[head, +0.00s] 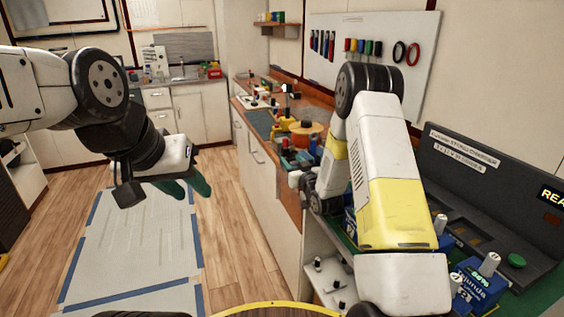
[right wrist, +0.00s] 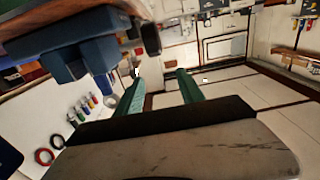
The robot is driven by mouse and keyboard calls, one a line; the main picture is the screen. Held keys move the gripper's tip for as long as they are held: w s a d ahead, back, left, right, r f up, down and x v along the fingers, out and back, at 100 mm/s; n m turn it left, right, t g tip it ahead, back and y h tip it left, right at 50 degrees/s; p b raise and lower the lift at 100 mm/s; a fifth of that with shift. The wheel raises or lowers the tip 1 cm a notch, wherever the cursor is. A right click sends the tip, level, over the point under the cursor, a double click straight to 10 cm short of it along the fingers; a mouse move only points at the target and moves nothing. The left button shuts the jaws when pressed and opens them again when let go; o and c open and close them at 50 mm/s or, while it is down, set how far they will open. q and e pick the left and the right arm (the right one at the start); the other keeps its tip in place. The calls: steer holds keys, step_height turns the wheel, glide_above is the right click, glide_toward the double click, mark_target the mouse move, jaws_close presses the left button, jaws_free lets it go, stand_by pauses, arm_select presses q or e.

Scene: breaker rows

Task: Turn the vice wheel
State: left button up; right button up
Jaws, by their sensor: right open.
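A blue, blocky body that looks like the vice (right wrist: 85,45) fills the upper left of the right wrist view, at the bench edge. I cannot clearly make out its wheel. My right gripper (right wrist: 160,74) is open, its two green fingers apart with nothing seen held between them. The vice body is to the left of these fingers, and I cannot tell whether they touch it. In the head view my right arm hides most of that gripper and the bench around it. My left gripper (head: 193,194) is open and empty above the floor, left of the bench.
The wooden bench (head: 248,103) carries several small items and an orange round part (head: 305,127). A dark panel (head: 470,185) with a green button (head: 516,261) stands at the right, with blue boxes (head: 480,283) before it. The floor mat (head: 135,245) is clear.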

steer(key=w+f, duration=0.1)
steer(key=w, duration=0.1)
steer(key=w+a+f, duration=0.1)
steer(key=w+f, duration=0.1)
steer(key=w+a+f, duration=0.1)
steer(key=w, duration=0.2)
steer(key=shift+a+f, duration=0.1)
steer(key=shift+f, duration=0.25)
jaws_close()
